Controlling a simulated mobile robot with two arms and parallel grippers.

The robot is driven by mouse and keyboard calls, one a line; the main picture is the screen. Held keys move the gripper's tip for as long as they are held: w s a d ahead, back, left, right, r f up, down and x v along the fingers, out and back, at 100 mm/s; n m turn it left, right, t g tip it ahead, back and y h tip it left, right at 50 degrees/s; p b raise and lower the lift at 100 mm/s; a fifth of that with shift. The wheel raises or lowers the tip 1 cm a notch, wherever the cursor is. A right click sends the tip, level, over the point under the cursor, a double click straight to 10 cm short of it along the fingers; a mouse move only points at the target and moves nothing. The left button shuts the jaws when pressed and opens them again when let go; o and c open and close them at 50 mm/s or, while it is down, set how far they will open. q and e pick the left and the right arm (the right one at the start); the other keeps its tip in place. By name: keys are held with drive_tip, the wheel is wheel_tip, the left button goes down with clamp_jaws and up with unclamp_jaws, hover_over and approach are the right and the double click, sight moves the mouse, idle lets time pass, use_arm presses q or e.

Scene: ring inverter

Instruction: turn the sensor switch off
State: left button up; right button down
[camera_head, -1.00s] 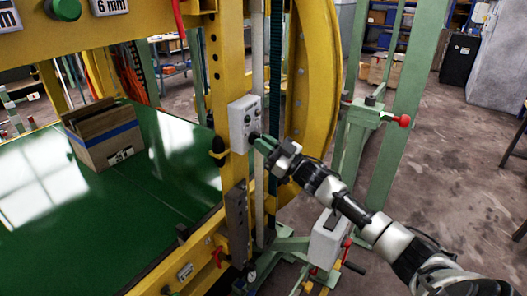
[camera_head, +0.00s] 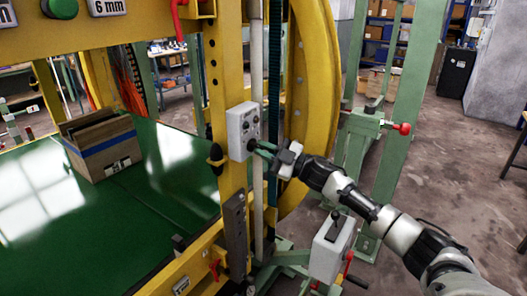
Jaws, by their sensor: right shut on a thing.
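A small grey switch box (camera_head: 238,128) is mounted on the yellow upright post of the machine, with dark knobs on its face. My right gripper (camera_head: 256,148) is at the lower right of this box, its green-tinted fingers shut on a dark sensor switch knob (camera_head: 251,145). The knob is mostly hidden by the fingers, and its turned position cannot be told. My right arm reaches in from the lower right. My left gripper is not in view.
A yellow post (camera_head: 225,75) and a large yellow ring (camera_head: 316,90) stand close beside the gripper. A green conveyor (camera_head: 110,220) carries a cardboard box (camera_head: 102,148) at the left. A green stand with a red knob (camera_head: 401,128) is at the right. Floor at far right is mostly clear.

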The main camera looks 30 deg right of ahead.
idle(0.3)
drive_tip(key=c, duration=1.2)
unclamp_jaws()
drive_tip(key=shift+b+v, duration=1.8)
drive_tip(key=shift+v, duration=3.6)
